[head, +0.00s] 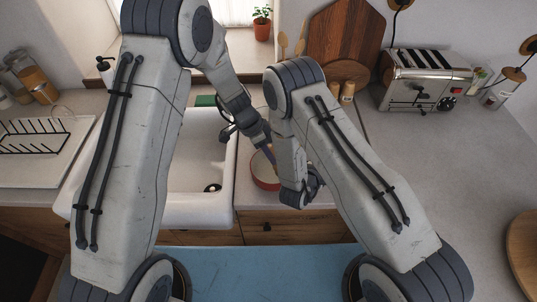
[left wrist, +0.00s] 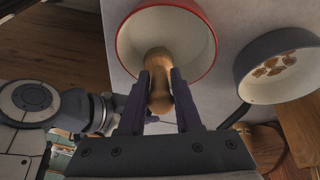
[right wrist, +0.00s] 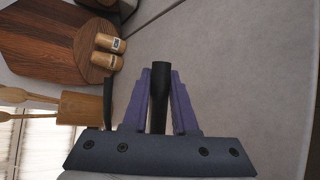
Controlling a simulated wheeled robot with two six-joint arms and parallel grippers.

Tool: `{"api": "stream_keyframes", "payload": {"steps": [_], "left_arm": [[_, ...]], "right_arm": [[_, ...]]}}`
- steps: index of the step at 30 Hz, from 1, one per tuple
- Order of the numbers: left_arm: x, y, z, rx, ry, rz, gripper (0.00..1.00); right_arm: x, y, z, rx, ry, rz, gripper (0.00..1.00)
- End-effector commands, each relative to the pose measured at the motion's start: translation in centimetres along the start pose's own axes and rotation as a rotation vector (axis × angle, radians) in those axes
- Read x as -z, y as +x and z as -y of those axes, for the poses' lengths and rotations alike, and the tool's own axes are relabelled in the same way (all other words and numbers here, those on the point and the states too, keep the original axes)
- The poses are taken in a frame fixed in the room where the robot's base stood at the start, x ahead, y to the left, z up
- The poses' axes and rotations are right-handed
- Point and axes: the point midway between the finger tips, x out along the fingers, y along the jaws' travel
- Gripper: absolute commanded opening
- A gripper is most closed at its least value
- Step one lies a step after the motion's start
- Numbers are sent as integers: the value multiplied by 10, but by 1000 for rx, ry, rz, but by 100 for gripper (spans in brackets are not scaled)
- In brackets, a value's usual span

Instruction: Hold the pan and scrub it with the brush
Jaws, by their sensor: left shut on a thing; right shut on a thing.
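The red-rimmed pan (head: 264,172) with a pale inside sits on the counter right of the sink, partly hidden by my arms. It fills the top of the left wrist view (left wrist: 204,50). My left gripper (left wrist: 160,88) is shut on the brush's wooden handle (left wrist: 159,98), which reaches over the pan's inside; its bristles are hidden. My right gripper (right wrist: 159,90) is shut on a black handle (right wrist: 159,100). In the head view the right gripper is beside the red pan, but the join between handle and pan is hidden.
A dark pan (left wrist: 246,70) with brown pieces in it is beside the red pan. The white sink (head: 200,215) is left of the pan. Wooden boards (head: 345,40), shakers (right wrist: 107,50) and a toaster (head: 425,78) stand behind. The right counter is mostly clear.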

Motion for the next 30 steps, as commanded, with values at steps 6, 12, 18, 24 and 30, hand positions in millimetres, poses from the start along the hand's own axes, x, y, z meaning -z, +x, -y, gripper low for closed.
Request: {"api": "stream_keyframes", "payload": {"steps": [6,12,18,24,30], "left_arm": [[8,-22,-3,2,1,-2,0],[15,-41,-6,2,1,-2,0],[19,-52,-8,1,0,0,0],[19,-53,-8,1,0,0,0],[19,-53,-8,1,0,0,0]], "right_arm": [[0,0,0,-1,1,0,0],[0,0,0,-1,1,0,0],[0,0,0,0,1,0,0],[0,0,0,0,1,0,0],[0,0,0,0,1,0,0]]}}
